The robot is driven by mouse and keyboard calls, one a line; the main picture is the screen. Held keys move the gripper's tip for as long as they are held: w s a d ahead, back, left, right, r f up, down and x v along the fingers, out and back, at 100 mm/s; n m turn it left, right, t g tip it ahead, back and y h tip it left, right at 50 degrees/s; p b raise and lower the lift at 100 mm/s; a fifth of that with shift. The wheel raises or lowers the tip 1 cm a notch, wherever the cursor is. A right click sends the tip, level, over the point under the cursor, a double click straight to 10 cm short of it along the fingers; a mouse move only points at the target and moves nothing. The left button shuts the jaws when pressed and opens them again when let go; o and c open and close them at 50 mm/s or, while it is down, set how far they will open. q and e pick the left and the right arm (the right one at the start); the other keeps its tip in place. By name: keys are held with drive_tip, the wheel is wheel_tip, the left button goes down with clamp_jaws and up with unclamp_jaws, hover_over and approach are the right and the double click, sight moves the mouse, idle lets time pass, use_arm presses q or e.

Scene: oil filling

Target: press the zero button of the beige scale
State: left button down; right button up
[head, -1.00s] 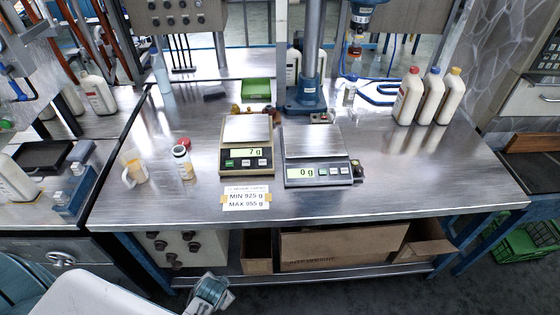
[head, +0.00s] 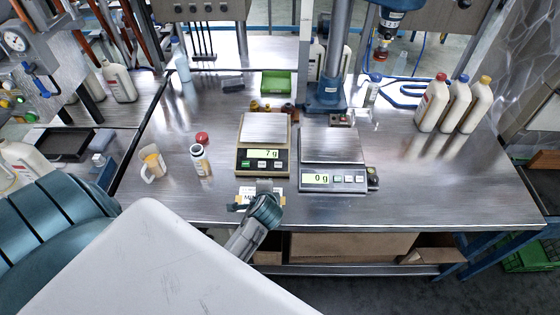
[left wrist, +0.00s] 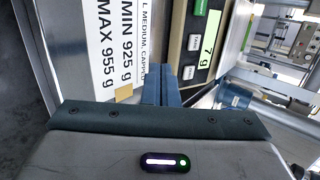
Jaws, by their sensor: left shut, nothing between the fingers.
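The beige scale (head: 242,158) stands on the metal bench, and its display reads 7 g. Its front has a green button (head: 249,163) and light buttons (head: 273,165) below the display. In the left wrist view the beige scale (left wrist: 176,40) shows its display, green button (left wrist: 201,7) and white buttons (left wrist: 193,42). I cannot read the button labels surely. My left gripper (head: 265,187) is shut and empty, just in front of the scale and over the label card. In the left wrist view its fingertips (left wrist: 161,72) point at the front panel, near the lower white button, apparently apart from it. My right gripper is out of view.
A grey scale (head: 333,180) reading 0 g stands close on the right. A limit card (left wrist: 122,40) lies in front of the beige scale. Several white bottles (head: 432,105) stand right.

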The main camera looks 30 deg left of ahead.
use_arm(q)
drive_tip(key=w+r+m+t+y+p, duration=0.1)
drive_tip(key=w+r+m+t+y, duration=0.1)
drive_tip(key=w+r+m, duration=0.4)
drive_tip(key=w+r, duration=0.1)
drive_tip(key=w, duration=0.2)
drive_tip(key=shift+w+a+r+m+t, duration=0.2)
drive_tip(key=shift+r+m+t, duration=0.1)
drive_tip(key=shift+r+m, duration=0.1)
drive_tip(key=shift+f, duration=0.1)
